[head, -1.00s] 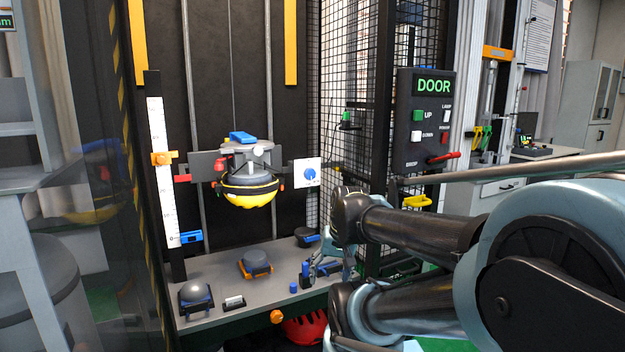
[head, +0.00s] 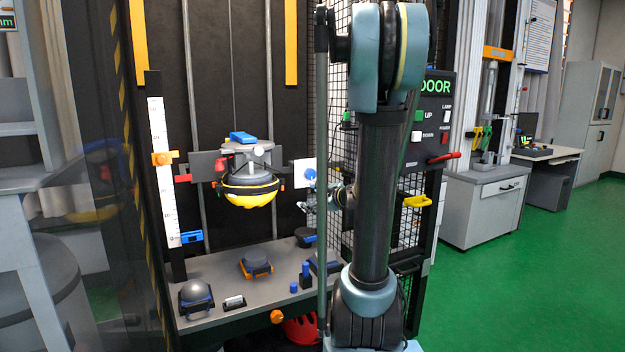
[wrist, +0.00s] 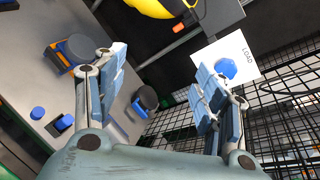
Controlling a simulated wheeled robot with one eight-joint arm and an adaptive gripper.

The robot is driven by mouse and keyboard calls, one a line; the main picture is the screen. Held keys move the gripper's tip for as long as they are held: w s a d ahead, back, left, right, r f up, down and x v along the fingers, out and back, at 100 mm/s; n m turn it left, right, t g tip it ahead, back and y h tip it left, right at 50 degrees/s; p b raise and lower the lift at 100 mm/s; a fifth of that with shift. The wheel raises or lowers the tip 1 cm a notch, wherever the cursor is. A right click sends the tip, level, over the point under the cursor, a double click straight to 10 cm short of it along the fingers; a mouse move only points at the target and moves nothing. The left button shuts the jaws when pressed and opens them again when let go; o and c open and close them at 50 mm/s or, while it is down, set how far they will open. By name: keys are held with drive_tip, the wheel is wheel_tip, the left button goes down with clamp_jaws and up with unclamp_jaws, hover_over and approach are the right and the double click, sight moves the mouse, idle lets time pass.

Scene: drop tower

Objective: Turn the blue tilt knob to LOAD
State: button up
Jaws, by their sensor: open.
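The blue tilt knob (wrist: 225,69) sits on a white square plate (wrist: 243,58) with the word LOAD near one edge. In the head view the knob (head: 309,174) shows at the right of the hanging yellow and black headform (head: 250,187), its plate partly covered by my arm. My gripper (wrist: 162,78) is open and empty, its blue-padded fingers wide apart. In the wrist view the knob lies just beyond the right finger's tip, not between the fingers. Whether the finger touches the plate cannot be told. The knob's pointer direction is unclear.
A wire-mesh guard (wrist: 290,110) stands close at the right of my gripper. Below is a grey bench (head: 220,262) with a dome (head: 196,293), blue and orange blocks and small blue pieces. The door control panel (head: 434,110) is partly behind my arm.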

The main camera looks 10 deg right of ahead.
sight(312, 175)
drive_tip(key=w+d+r+m+t+h, duration=0.2)
drive_tip(key=w+d+m+t, duration=0.3)
drive_tip(key=w+d+m, duration=0.35)
drive_tip(key=shift+m, duration=0.75)
drive_tip(key=x, duration=1)
drive_tip(key=f+x, duration=0.1)
drive_tip(key=x, duration=0.5)
drive_tip(key=shift+a, duration=0.15)
drive_tip(key=c, duration=1.1)
